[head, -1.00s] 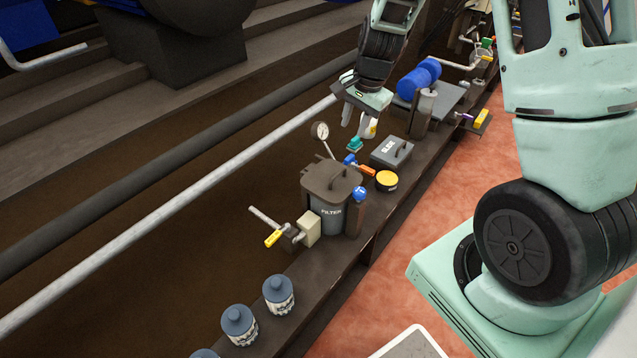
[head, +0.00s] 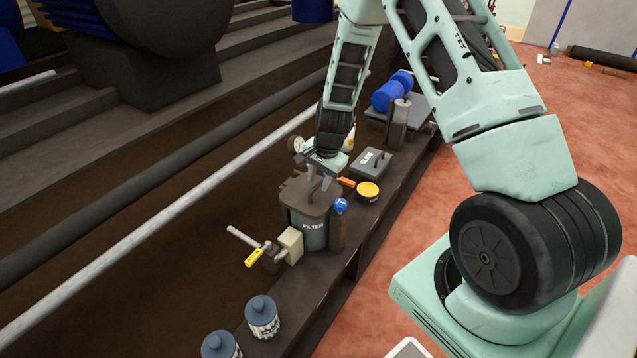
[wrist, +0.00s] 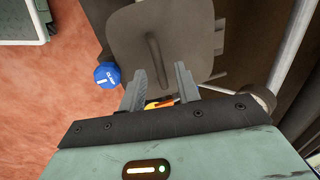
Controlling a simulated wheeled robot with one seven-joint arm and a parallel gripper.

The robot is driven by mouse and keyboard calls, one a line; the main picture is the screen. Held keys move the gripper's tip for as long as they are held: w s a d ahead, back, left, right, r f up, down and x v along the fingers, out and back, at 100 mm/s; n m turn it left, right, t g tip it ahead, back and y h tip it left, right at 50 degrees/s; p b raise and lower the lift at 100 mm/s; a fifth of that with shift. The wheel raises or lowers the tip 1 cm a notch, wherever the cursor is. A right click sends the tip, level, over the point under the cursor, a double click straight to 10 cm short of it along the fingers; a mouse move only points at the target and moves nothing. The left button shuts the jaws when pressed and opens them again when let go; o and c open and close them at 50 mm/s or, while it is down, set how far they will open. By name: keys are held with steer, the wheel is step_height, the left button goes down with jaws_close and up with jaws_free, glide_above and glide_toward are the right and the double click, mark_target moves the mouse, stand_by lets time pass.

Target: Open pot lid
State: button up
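The pot labelled FILTER (head: 313,238) stands on the long dark bench, with its dark lid (head: 296,199) shut on top. In the wrist view the lid (wrist: 186,30) fills the upper middle, and its bar handle (wrist: 157,60) runs roughly lengthwise between the directions of my fingers. My gripper (head: 319,184) points down at the lid in the head view. In the wrist view my gripper (wrist: 158,78) is open, one finger on each side of the handle's near end, with nothing held. I cannot tell whether the fingers touch the lid.
A blue knob (head: 341,205) sits beside the pot. A yellow-topped round tin (head: 368,190) and a grey lidded box (head: 372,163) are behind it. A yellow-handled valve (head: 255,257) and blue-grey jars (head: 262,317) are in front. A long pale rail (head: 150,240) runs along the left.

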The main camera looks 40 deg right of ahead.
steer(key=shift+w+f, duration=0.1)
steer(key=shift+f, duration=0.3)
steer(key=shift+c, duration=0.3)
jaws_close()
steer(key=shift+a+r, duration=0.1)
steer(key=shift+r, duration=0.05)
